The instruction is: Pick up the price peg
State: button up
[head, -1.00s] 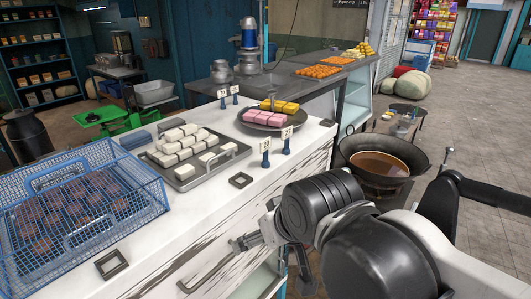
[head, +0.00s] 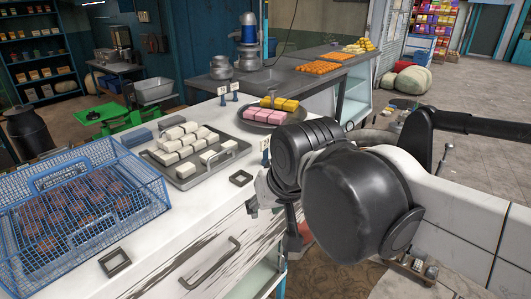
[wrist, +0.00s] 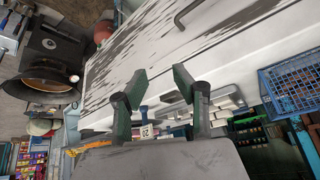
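Price pegs are small blue pegs with white price cards on the white counter. In the head view two stand at the back edge, one (head: 222,96) left of the other (head: 235,91). Another price peg (head: 265,147) stands near the front edge, partly hidden by my arm. In the wrist view a blue peg with a card (wrist: 146,131) shows beyond my gripper's fingers. My gripper (wrist: 159,76) is open and empty, its two dark green fingers apart. In the head view my gripper (head: 252,206) is at the counter's front side, below and left of the front peg.
A metal tray (head: 186,184) of white blocks and a dark plate (head: 250,121) of pink and yellow sweets sit on the counter. A blue wire basket (head: 150,198) is at left. Two dark square frames (head: 240,178) lie on the counter. A drawer handle (head: 210,265) juts from its front.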

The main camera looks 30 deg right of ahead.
jog(key=w+d+r+m+g+p, duration=0.3)
jog(key=w+d+r+m+p, duration=0.15)
jog(key=w+r, duration=0.45)
jog(key=w+d+r+m+g+p, duration=0.35)
jog(key=w+d+r+m, duration=0.35)
jog(key=w, duration=0.5)
jog(key=n+p, duration=0.1)
send_over(265, 148)
jog(key=w, duration=0.1)
jog(key=f, duration=0.7)
jog(key=shift+d+f, duration=0.3)
jog(key=shift+d, duration=0.05)
jog(key=shift+s+a+f+p, duration=0.1)
jog(key=shift+f+p, duration=0.3)
jog(key=shift+f, duration=0.95)
jog(key=shift+s+a+f+p, duration=0.1)
jog(key=shift+f+p, duration=0.3)
jog(key=shift+f, duration=0.9)
grip_shut()
